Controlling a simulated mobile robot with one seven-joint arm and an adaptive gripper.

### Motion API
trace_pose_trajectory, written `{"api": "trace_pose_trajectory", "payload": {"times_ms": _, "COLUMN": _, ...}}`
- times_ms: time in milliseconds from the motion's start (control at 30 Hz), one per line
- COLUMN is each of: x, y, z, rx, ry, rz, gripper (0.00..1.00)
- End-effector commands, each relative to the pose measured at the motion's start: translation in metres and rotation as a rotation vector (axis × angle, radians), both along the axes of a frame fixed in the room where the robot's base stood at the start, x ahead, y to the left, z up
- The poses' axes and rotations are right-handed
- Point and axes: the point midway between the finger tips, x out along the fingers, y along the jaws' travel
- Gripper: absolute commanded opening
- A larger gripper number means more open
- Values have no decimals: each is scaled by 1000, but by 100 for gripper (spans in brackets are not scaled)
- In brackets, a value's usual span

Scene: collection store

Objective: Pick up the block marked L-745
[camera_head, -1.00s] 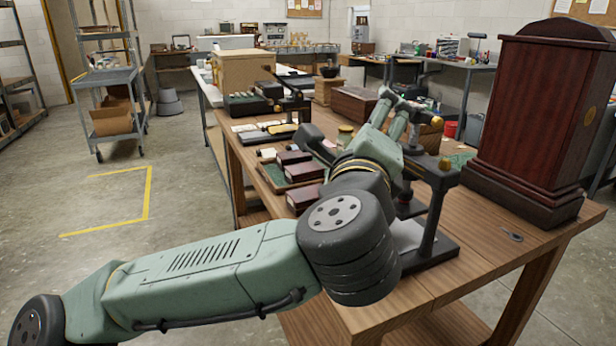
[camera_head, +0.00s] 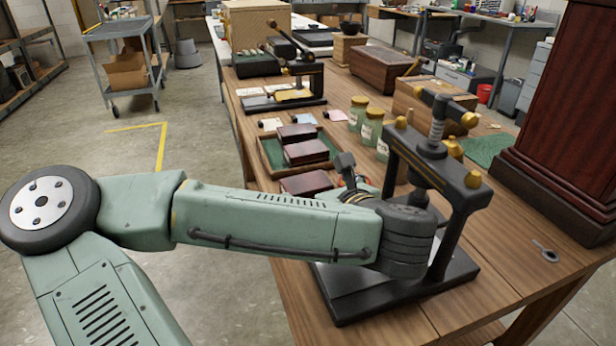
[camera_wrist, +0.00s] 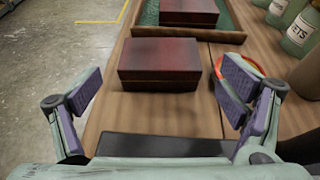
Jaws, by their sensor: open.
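A dark red block (camera_head: 306,184) lies on the table just in front of a green-lined wooden tray (camera_head: 262,157). In the wrist view this block (camera_wrist: 158,65) sits ahead of my gripper, between the lines of its fingers. Two similar blocks, an upper one (camera_head: 297,133) and a lower one (camera_head: 307,152), are in the tray; one block in the tray (camera_wrist: 188,12) shows in the wrist view. No L-745 marking is legible on any of them. My gripper (camera_wrist: 163,88) is open and empty, its purple pads wide apart. In the head view my arm mostly hides it.
A black press (camera_head: 440,190) stands right of my arm. A tall dark wooden case (camera_head: 560,120) stands at the right. A red-rimmed round item (camera_wrist: 243,68) is near the right finger.

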Motion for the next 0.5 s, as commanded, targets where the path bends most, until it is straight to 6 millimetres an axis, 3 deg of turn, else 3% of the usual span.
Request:
{"api": "trace_pose_trajectory", "payload": {"times_ms": 33, "x": 2, "y": 1, "z": 7, "rx": 0, "ry": 2, "rz": 0, "gripper": 90}}
{"api": "trace_pose_trajectory", "payload": {"times_ms": 500, "x": 19, "y": 9, "z": -9, "rx": -1, "ry": 2, "rz": -3, "gripper": 90}}
